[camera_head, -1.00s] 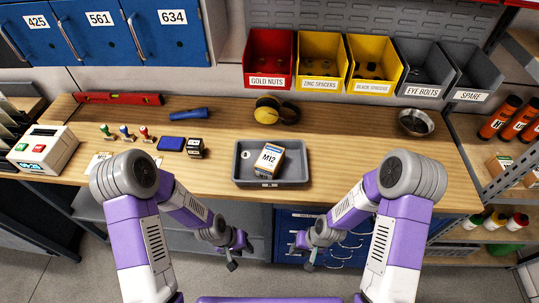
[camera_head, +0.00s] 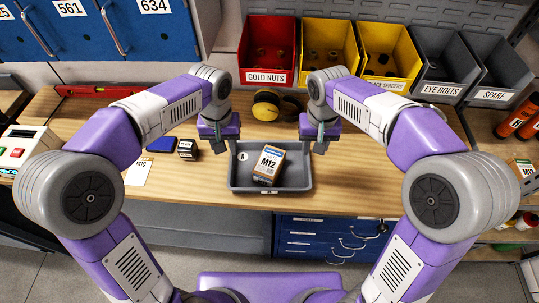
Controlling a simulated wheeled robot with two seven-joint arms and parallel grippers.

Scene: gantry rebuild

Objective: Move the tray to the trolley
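The grey tray (camera_head: 296,180) lies flat on the wooden workbench, near its front edge. My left gripper (camera_head: 219,148) hangs down by the tray's back left corner. My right gripper (camera_head: 320,147) hangs down by its back right corner. Both look slightly above the bench, and neither is seen to hold the tray. The finger gaps are too small to judge. No trolley can be made out.
Red, yellow and grey bins (camera_head: 268,76) line the back of the workbench (camera_head: 370,190). Black and yellow ear defenders (camera_head: 266,106) lie behind the tray. A small black box (camera_head: 187,149) and a blue pad (camera_head: 161,145) lie left of it. A shelf with orange bottles stands at the right.

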